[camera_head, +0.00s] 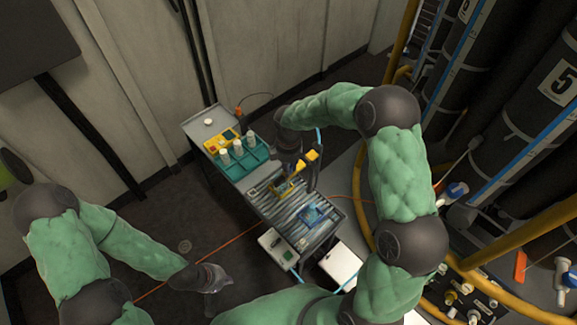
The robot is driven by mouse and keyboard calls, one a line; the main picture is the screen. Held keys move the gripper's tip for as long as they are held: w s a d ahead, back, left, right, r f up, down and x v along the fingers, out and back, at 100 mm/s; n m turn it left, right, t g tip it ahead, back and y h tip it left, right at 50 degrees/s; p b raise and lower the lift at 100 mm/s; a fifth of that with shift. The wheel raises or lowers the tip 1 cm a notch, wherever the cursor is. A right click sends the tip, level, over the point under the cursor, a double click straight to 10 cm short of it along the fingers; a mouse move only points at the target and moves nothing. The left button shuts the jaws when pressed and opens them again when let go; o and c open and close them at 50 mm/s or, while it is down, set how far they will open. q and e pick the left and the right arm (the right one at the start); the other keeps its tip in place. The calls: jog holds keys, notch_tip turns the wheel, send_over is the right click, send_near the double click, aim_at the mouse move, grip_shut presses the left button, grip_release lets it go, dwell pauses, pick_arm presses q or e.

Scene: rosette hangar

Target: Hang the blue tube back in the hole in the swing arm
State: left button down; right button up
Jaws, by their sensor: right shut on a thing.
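My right gripper (291,161) reaches down over the cart from the upper right, beside the yellow swing arm (301,165) on its dark post. It appears shut on the blue tube (319,138). A thin blue length shows just right of the gripper; the part between the fingers is hidden. The hole in the swing arm is too small to make out, so I cannot tell how the tube lies to it. My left gripper (216,284) is low over the floor, left of the cart and away from it; its opening is unclear.
The cart (204,134) carries a teal rack (243,165) with white cups, a yellow tray (221,141) and a slatted metal top with a small blue item (311,213). Large black cylinders (541,100) and yellow rails stand right.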

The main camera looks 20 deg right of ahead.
jog(key=shift+f, duration=0.1)
dwell(0.3)
jog(key=shift+f, duration=0.1)
jog(key=o, duration=1)
jog(key=shift+c, duration=0.2)
jog(key=shift+o, duration=0.3)
jog(key=o, duration=0.5)
jog(key=shift+r+p, duration=2.05)
jog(key=shift+r, duration=1)
